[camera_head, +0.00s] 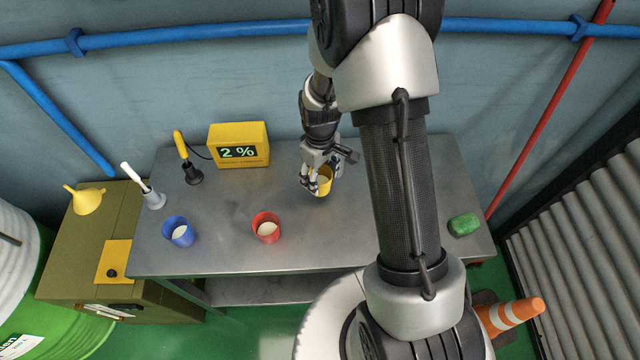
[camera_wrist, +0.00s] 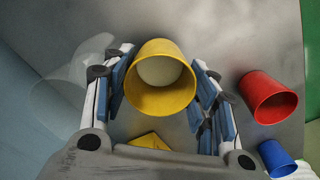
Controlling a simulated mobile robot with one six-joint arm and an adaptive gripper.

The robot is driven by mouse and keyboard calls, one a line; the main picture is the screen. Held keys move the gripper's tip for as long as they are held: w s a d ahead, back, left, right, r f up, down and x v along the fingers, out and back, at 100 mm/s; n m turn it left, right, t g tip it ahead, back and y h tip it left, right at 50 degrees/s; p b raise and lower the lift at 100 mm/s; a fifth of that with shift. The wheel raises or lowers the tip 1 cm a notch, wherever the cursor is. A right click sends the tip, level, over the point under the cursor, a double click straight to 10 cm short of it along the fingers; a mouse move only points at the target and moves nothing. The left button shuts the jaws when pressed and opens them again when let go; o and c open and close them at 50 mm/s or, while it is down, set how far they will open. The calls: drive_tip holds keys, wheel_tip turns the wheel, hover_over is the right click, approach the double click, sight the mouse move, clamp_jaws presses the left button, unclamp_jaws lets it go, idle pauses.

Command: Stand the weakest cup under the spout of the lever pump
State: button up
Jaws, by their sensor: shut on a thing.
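My gripper (camera_head: 318,186) is shut on a yellow cup (camera_head: 325,181) near the back middle of the metal table. In the wrist view the yellow cup (camera_wrist: 160,95) sits between the fingers, with pale liquid inside. I cannot tell whether it touches the table. A red cup (camera_head: 266,228) and a blue cup (camera_head: 178,232) stand upright on the table to the left, both with whitish contents. They also show at the right of the wrist view, red (camera_wrist: 270,97) and blue (camera_wrist: 277,158). I cannot make out a lever pump or its spout; my arm hides part of the table.
A yellow meter (camera_head: 240,145) reading "2 %" stands at the back, wired to a yellow-handled probe (camera_head: 184,152) in a black holder. A grey holder with a white stick (camera_head: 153,198) is at left, a green sponge (camera_head: 464,224) at right. The front middle looks clear.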

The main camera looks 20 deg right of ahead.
sight(320, 181)
drive_tip(key=shift+f+b, duration=0.45)
drive_tip(key=shift+f, duration=1.5)
drive_tip(key=shift+f, duration=0.2)
drive_tip(key=o, duration=0.8)
drive_tip(key=shift+r, duration=0.1)
